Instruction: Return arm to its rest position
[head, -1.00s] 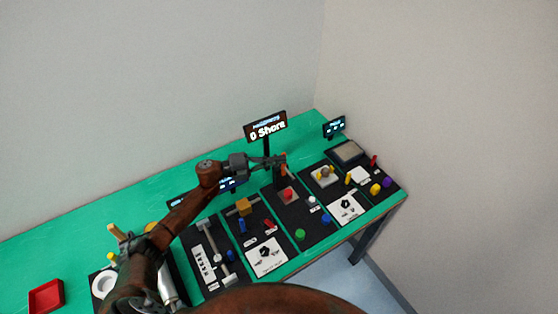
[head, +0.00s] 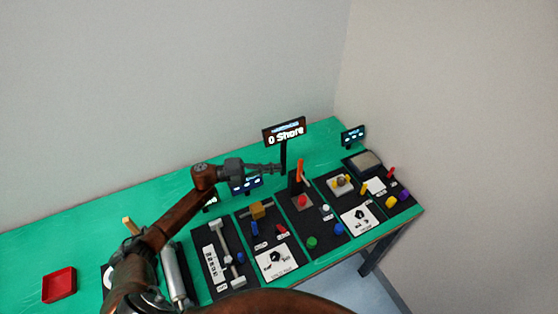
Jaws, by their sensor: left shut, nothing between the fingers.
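My left gripper (head: 266,169) is at the end of the rust-brown arm that comes in from the lower left. Its fingers point right and are shut with nothing between them. It is above the back part of the green table (head: 120,225), left of an upright orange piece (head: 299,171), with a small gap between them in the picture. My right gripper is not in view.
Black station boards with small coloured pieces line the table's front, such as one with a white card (head: 277,261). A sign (head: 284,131) on a post stands behind the gripper, with a small display (head: 353,136) to its right. A red tray (head: 60,285) lies left.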

